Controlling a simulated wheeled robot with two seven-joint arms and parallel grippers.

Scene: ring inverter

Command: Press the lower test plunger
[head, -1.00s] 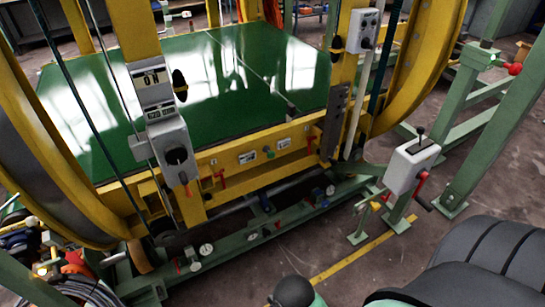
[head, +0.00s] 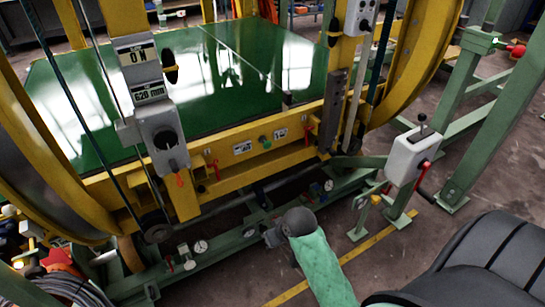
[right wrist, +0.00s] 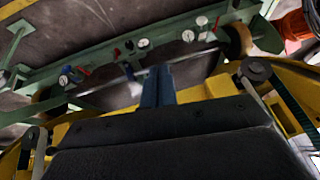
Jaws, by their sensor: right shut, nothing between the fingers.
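The low green rail (head: 225,243) of the ring frame carries several small round dials and knobs. I cannot tell for sure which fitting is the lower test plunger. A white dial (head: 200,247) and a red lever (head: 170,263) sit toward the rail's left part. A green knob (head: 265,142) sits between two labels on the yellow beam above. My left gripper is out of view.
A grey control box (head: 161,138) with a dial hangs on the left yellow post. A white box (head: 412,155) with a lever and red crank stands at right. Cables (head: 72,288) and a red part lie at lower left. Floor right of the rail is mostly open.

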